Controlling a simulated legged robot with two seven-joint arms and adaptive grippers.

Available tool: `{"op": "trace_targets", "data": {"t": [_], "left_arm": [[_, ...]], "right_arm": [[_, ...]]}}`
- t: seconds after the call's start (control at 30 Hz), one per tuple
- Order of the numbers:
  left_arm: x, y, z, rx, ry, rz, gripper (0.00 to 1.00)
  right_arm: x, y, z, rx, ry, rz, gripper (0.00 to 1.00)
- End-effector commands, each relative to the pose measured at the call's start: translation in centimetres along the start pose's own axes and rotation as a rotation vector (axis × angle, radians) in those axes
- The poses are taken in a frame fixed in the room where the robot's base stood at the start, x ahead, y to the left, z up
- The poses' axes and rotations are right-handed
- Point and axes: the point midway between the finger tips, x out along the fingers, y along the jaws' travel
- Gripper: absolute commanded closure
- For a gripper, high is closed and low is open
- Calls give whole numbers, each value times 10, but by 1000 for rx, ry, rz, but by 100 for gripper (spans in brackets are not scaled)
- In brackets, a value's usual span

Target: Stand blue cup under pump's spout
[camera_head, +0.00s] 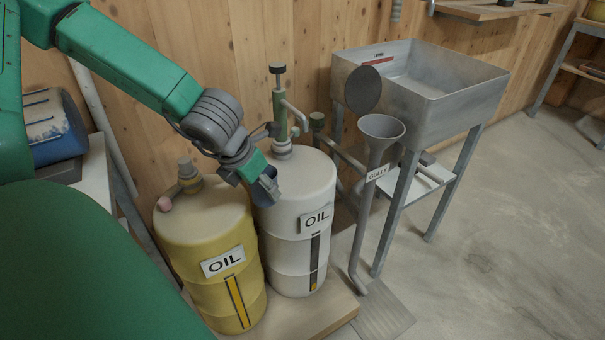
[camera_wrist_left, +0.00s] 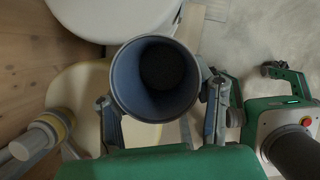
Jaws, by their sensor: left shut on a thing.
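My left gripper (camera_head: 257,178) is shut on the blue cup (camera_head: 266,190) in front of the white oil drum (camera_head: 322,180). In the left wrist view the cup (camera_wrist_left: 119,88) sits between the fingers, its round mouth facing the camera and its inside dark. The pump (camera_head: 279,108) stands on top of the white drum, with a grey spout (camera_head: 297,114) curving out to the right. The cup is below and left of the spout, apart from it. My right gripper does not show clearly in either view.
A yellow oil drum (camera_head: 205,235) stands left of the white one, below my left arm. A grey funnel marked GULLY (camera_head: 381,129) and a metal sink (camera_head: 460,88) stand to the right. The wooden wall is behind; open floor lies at right.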

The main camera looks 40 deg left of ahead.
Motion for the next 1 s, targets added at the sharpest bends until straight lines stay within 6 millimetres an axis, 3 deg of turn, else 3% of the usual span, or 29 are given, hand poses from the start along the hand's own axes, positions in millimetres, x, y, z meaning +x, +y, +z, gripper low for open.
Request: {"op": "trace_targets", "data": {"t": [0.5, 0.6, 0.83, 1.0], "left_arm": [[41, -3, 98, 2, -1, 0, 79], [45, -2, 110, 0, -1, 0, 79], [51, -3, 125, 2, -2, -2, 79], [79, -3, 112, 1, 1, -4, 79]], "right_arm": [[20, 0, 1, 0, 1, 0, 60], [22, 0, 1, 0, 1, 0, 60], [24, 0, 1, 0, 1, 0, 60], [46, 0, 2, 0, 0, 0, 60]]}}
